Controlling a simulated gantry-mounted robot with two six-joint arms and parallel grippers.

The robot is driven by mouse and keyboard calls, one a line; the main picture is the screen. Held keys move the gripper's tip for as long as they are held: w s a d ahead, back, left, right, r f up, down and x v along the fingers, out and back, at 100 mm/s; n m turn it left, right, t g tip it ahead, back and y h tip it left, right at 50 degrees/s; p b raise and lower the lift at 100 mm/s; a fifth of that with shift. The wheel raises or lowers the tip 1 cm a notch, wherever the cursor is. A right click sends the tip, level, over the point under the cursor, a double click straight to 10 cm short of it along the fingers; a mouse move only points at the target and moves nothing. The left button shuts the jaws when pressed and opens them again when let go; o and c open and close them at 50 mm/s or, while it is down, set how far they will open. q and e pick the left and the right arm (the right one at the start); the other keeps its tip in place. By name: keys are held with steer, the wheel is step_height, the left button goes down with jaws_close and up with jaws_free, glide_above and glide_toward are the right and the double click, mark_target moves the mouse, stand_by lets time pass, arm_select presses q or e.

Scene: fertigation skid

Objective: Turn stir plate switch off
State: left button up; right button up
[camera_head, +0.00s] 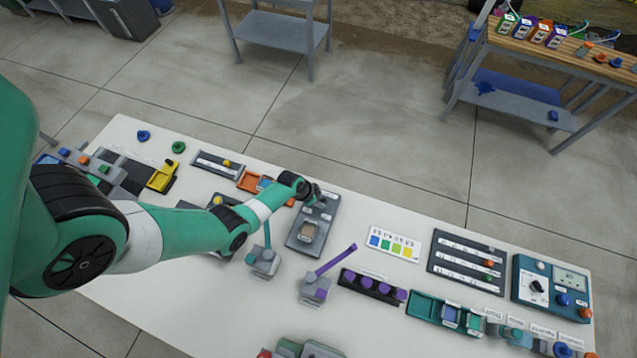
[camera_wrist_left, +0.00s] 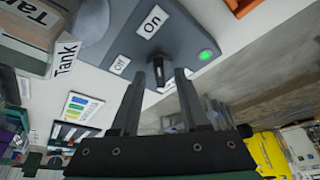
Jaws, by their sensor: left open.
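The grey stir plate (camera_head: 299,243) lies mid-table in the head view, and its grey body (camera_wrist_left: 185,25) fills the top of the left wrist view. On it are an "On" label (camera_wrist_left: 152,21), an "Off" label (camera_wrist_left: 120,65), a lit green lamp (camera_wrist_left: 205,55) and a small black switch (camera_wrist_left: 158,68). My left gripper (camera_head: 319,197) is over the plate's far end. In the left wrist view its open fingers (camera_wrist_left: 159,78) stand either side of the switch. I cannot tell whether they touch it or which way the lever leans. My right gripper is not in view.
Two lever stands, one with a purple lever (camera_head: 335,261), are near the plate. A colour card (camera_head: 395,244), a slotted grey panel (camera_head: 467,262) and a teal meter box (camera_head: 550,287) lie to the right. Small orange trays (camera_head: 250,182) are to the left.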

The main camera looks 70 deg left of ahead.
arm_select(q)
jaws_close()
